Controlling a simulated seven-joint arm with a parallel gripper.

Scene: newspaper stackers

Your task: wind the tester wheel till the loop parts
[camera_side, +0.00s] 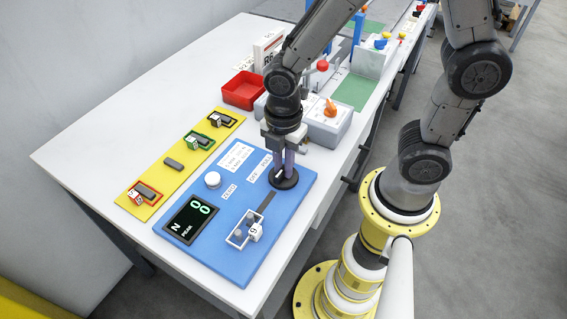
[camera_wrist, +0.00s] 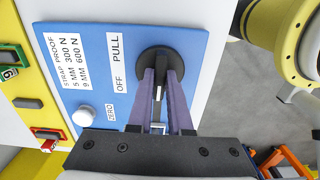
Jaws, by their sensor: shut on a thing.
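The tester is a blue panel (camera_side: 262,160) on the white table; it also shows in the wrist view (camera_wrist: 57,14). Its round black wheel (camera_side: 290,184) carries a raised bar. My gripper (camera_side: 285,170) points down at the wheel, its two purple-grey fingers shut on the bar; in the wrist view the fingertips (camera_wrist: 161,72) stand on either side of it. The display (camera_side: 190,221) reads 00, with N and PEAK. A white loop (camera_side: 236,242) appears to run around grey pegs near the panel's front, with a tag marked 9 (camera_side: 255,233). I see no break in it.
A round white ZERO button (camera_side: 213,180) and OFF and PULL labels are on the panel. A yellow strip (camera_side: 151,181) with small tagged pieces lies to the left. A red bin (camera_side: 243,91) and a grey box with an orange knob (camera_side: 330,108) stand behind.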

